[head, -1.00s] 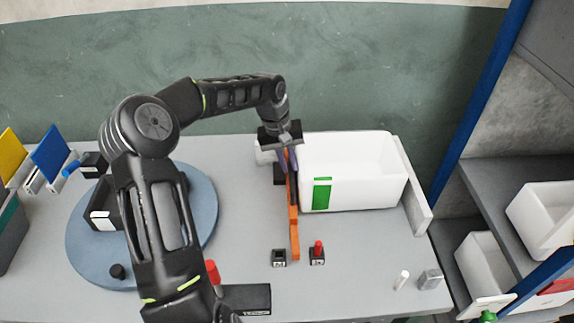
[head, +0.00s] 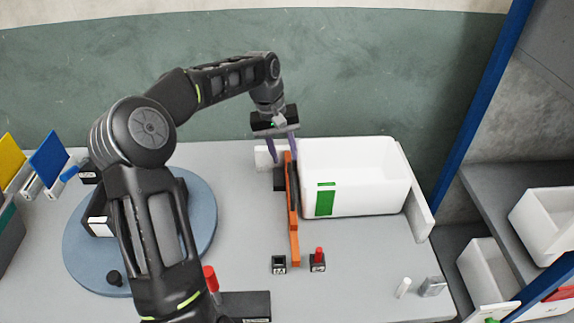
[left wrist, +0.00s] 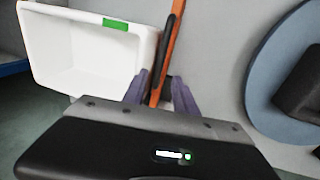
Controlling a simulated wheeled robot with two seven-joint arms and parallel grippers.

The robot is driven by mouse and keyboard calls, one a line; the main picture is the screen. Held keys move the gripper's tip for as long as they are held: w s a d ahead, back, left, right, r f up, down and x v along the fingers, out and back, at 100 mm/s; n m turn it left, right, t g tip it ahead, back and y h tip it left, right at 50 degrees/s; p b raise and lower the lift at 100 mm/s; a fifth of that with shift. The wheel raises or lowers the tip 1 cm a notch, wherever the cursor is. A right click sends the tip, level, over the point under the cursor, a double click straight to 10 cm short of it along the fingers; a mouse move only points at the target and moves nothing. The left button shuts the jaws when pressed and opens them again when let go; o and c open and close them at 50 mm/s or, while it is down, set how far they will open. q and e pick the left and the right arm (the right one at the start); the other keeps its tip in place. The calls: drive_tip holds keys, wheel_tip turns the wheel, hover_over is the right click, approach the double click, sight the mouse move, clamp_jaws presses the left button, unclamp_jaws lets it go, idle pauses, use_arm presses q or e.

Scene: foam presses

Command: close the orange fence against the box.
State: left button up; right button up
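The orange fence (head: 294,235) stands upright on the table, running along the left side of the white box (head: 355,208). Its dark handle strip (head: 291,185) faces up along the fence. In the wrist view the fence (left wrist: 177,35) lies very near the box (left wrist: 95,62); I cannot tell whether they touch. My left gripper (head: 283,152) is above the far end of the fence. Its two fingers are apart, one on each side of the fence, as the left wrist view (left wrist: 158,92) also shows. My right gripper is not in view.
A white stop (head: 418,208) stands right of the box. A blue round turntable (head: 200,225) lies to the left under my arm. A wall is behind the table.

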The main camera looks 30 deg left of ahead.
use_arm(q)
drive_tip(key=shift+s+a+r, duration=0.1)
drive_tip(key=shift+a+r, duration=0.05)
drive_tip(key=shift+r, duration=0.7)
